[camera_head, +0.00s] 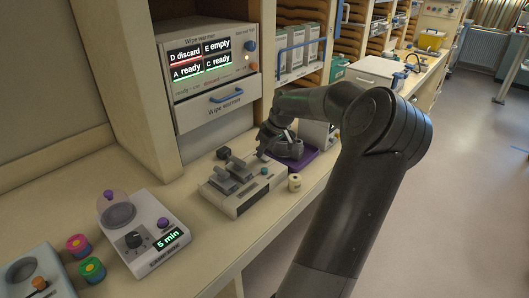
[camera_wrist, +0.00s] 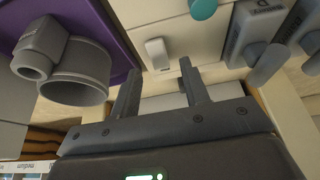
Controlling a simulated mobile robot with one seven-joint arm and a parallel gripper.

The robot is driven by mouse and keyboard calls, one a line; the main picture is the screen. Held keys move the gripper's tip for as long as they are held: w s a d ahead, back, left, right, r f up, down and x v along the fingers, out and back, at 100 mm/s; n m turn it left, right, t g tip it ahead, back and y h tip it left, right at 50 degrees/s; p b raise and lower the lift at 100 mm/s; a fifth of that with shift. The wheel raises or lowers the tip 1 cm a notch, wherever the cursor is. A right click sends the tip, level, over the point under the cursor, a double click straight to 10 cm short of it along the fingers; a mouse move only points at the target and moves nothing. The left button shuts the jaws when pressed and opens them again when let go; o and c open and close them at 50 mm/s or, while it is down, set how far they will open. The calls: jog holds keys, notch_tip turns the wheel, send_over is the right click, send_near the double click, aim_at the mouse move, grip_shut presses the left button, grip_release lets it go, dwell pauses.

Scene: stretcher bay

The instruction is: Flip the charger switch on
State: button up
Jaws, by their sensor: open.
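The charger (camera_head: 247,202) is a pale box on the counter with grey blocks on top, a teal button and a dark front strip. In the wrist view its pale top (camera_wrist: 185,33) fills the upper middle, with part of the teal button (camera_wrist: 203,8) at the top edge. A small white switch (camera_wrist: 157,54) sits there near the charger's edge; I cannot tell which way it is set. My gripper (camera_wrist: 160,80) is open and empty, its fingertips just short of the switch. In the head view my gripper (camera_head: 265,146) is at the charger's far end, partly hidden.
A purple mat (camera_wrist: 115,18) with a grey ring-shaped holder (camera_wrist: 75,72) lies beside the charger. A small cream jar (camera_head: 295,183) is near the counter edge. A wipe warmer (camera_head: 215,110) stands behind; a timer device (camera_head: 145,235) is left.

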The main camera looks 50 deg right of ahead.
aim_at(264, 157)
jog(key=shift+x, duration=1.1)
grip_shut()
